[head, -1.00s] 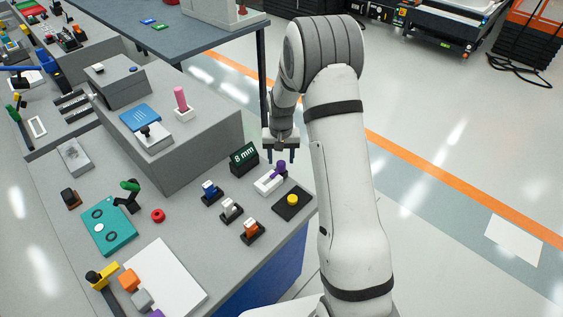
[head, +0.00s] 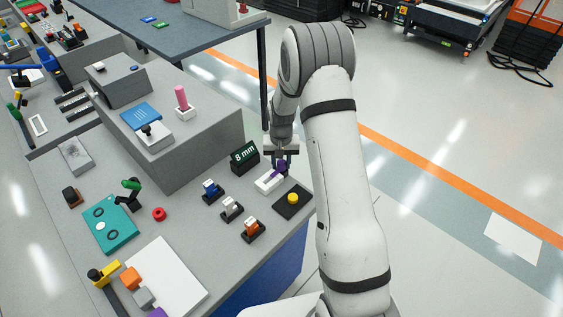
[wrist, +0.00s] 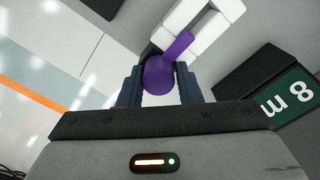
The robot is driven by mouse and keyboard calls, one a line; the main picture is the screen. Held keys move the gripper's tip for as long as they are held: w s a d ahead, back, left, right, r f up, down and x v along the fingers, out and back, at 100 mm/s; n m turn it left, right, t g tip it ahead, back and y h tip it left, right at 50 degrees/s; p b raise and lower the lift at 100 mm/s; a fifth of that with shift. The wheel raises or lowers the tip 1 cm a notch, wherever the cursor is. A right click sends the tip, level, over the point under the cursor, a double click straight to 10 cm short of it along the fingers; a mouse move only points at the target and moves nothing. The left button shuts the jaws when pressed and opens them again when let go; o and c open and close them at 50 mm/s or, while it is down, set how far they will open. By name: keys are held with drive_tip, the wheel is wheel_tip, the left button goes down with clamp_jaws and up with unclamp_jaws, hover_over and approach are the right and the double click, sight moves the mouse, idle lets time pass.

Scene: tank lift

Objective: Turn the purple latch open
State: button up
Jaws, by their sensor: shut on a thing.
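The purple latch (head: 281,165) has a round knob on a short purple bar, mounted on a white base (head: 267,183) near the right edge of the bench. In the wrist view the knob of the purple latch (wrist: 160,75) sits between the two dark fingers of my gripper (wrist: 160,85). My gripper is shut on the knob. The bar runs from the knob onto the white base (wrist: 208,38). In the head view my gripper (head: 281,163) hides part of the latch.
A sign reading "8 mm" (head: 244,155) stands close to the left of the latch. A yellow button on a black plate (head: 292,199) is just in front. Open floor lies to the right.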

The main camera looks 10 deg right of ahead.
drive_tip(key=shift+s+d, duration=0.1)
drive_tip(key=shift+c, duration=0.7)
drive_tip(key=shift+f, duration=0.1)
drive_tip(key=shift+f+m+b, duration=0.1)
drive_tip(key=shift+m+b, duration=0.55)
drive_tip(key=shift+m, duration=0.15)
drive_tip(key=shift+c, duration=0.2)
drive_tip(key=shift+m+b, duration=0.4)
drive_tip(key=shift+m, duration=0.2)
drive_tip(key=m+b, duration=0.3)
drive_tip(key=m, duration=0.3)
drive_tip(key=shift+s, duration=0.15)
drive_tip(key=o, duration=1)
